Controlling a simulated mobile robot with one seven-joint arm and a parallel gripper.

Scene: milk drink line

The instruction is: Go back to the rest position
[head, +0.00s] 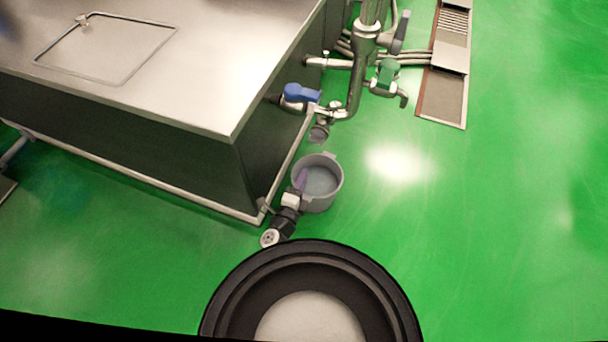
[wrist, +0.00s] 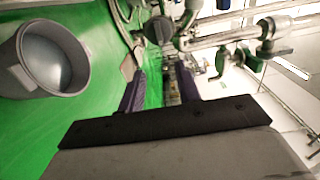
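My gripper (head: 302,180) shows in the head view from above, its purple finger overlapping the left side of a grey bucket. In the wrist view the two purple fingers of my gripper (wrist: 160,82) stand apart with nothing held between them. The grey bucket (head: 328,198) stands upright on the green floor. It also shows in the wrist view (wrist: 84,66), left of the fingers and apart from them. I cannot tell the exact height of the gripper relative to its rim.
A steel tank (head: 190,90) with a sharp corner stands close left of my gripper. Pipes with a blue valve handle (head: 302,93) and a green valve handle (head: 388,72) lie behind the bucket. A floor drain (head: 443,95) is farther right. Green floor (head: 510,200) at the right is clear.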

